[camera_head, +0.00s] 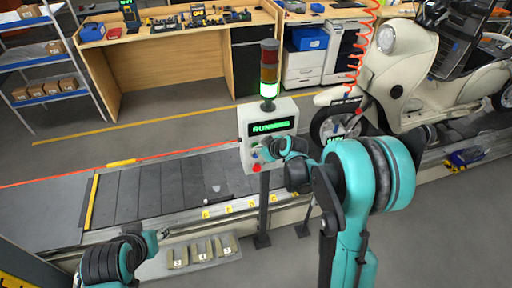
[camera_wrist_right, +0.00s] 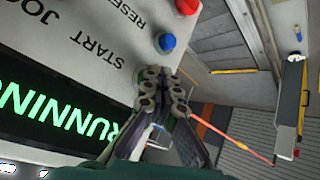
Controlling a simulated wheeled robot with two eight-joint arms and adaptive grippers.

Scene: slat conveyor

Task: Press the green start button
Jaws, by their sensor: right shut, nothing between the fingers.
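The control box (camera_head: 284,108) stands on a post beside the conveyor, and its display (camera_head: 271,126) reads RUNNING in green. In the right wrist view the display (camera_wrist_right: 50,112) is close, with START and RESET labels, a blue button (camera_wrist_right: 166,42) and a red button (camera_wrist_right: 187,6). My right gripper (camera_head: 268,148) is shut and empty at the box's button side; its fingertips also show in the wrist view (camera_wrist_right: 162,76). The green start button is not clearly visible and seems hidden behind the fingers; I cannot tell whether they touch it. My left gripper (camera_head: 160,235) is low at the left.
A stack light (camera_head: 269,70) on the box glows green at its bottom. The slat conveyor (camera_head: 150,190) runs left of the post, with numbered trays (camera_head: 202,250) in front. A scooter (camera_head: 400,70) stands at the right, and a workbench (camera_head: 150,60) is behind.

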